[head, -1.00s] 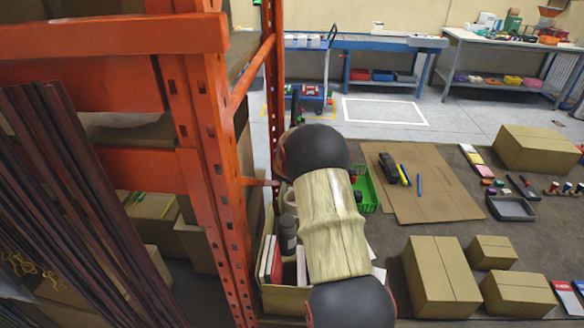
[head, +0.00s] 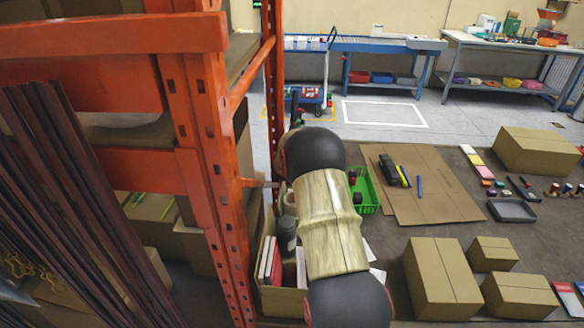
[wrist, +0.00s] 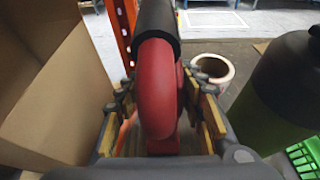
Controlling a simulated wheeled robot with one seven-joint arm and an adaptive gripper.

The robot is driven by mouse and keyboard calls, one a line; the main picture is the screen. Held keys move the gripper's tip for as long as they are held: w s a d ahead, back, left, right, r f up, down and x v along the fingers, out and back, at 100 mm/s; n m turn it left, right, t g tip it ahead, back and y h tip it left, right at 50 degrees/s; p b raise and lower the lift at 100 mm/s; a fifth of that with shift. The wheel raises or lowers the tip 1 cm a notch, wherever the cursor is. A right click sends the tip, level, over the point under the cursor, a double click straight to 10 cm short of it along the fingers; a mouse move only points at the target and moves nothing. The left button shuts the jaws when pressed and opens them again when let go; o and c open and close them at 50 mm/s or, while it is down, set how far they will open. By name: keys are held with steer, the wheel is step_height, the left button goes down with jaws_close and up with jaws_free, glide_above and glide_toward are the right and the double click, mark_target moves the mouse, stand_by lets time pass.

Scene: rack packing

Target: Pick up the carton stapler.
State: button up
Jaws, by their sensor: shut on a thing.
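The carton stapler (wrist: 160,85) shows in the wrist view as a red curved body with a black upper part. It stands between the two fingers of my gripper (wrist: 160,108), which is shut on it. The fingers, with yellowish pads, lie on its left and right sides. Its lower end is hidden by the gripper. In the head view my own arm covers the gripper, and I cannot make out the stapler there.
In the wrist view a cardboard wall (wrist: 60,95) is close on the left. In the head view the orange rack upright (head: 212,170) stands close left of my arm.

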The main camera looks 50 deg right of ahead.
jaws_close()
stand_by(0.3)
